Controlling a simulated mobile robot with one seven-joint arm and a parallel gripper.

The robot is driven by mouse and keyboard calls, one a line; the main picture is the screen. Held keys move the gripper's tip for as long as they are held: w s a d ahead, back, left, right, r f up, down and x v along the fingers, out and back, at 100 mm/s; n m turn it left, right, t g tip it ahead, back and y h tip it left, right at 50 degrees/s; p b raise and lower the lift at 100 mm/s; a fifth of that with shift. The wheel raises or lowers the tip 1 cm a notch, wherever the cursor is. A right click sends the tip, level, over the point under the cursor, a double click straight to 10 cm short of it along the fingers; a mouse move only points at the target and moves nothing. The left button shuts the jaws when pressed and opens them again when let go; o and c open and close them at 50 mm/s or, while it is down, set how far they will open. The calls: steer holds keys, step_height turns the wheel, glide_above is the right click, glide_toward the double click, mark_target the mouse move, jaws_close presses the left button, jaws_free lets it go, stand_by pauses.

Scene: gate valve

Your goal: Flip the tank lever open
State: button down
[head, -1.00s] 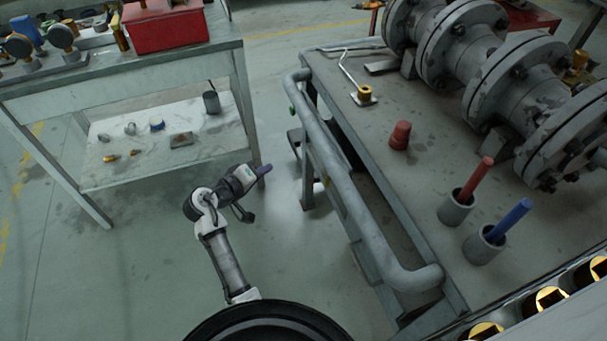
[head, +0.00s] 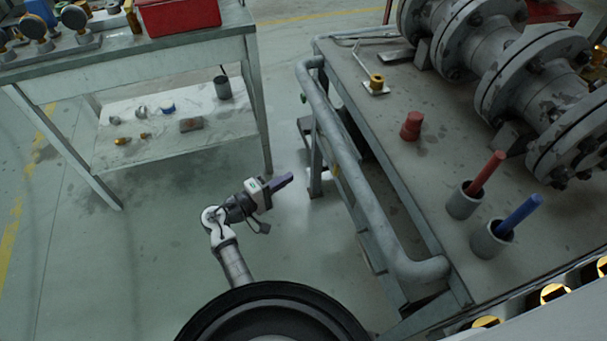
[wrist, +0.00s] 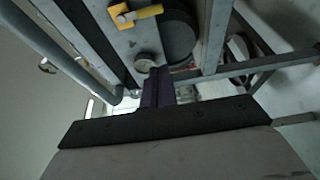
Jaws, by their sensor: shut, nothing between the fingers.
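In the wrist view a yellow lever handle (wrist: 136,14) sits on a grey surface near the top edge, beside a dark round part (wrist: 178,35). It looks like the tank lever, but I cannot be sure. Its far end is cut off or unclear. My gripper (head: 285,181) is in the open floor space left of the bench's pipe rail in the head view. Its purple fingers (wrist: 157,88) are shut and empty in the wrist view, apart from the yellow lever, which lies ahead and slightly left. I cannot make out this lever in the head view.
A bench (head: 440,150) with a thick pipe rail (head: 350,175) stands right of my gripper. It carries a large flanged pipe (head: 470,40), a red plug (head: 411,126) and two grey cups with rods. A shelved table (head: 150,65) stands left. Floor between is clear.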

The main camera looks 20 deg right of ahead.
mark_target(337, 166)
steer(key=d+p, duration=0.2)
steer(key=d, duration=0.8)
steer(key=shift+d, duration=0.4)
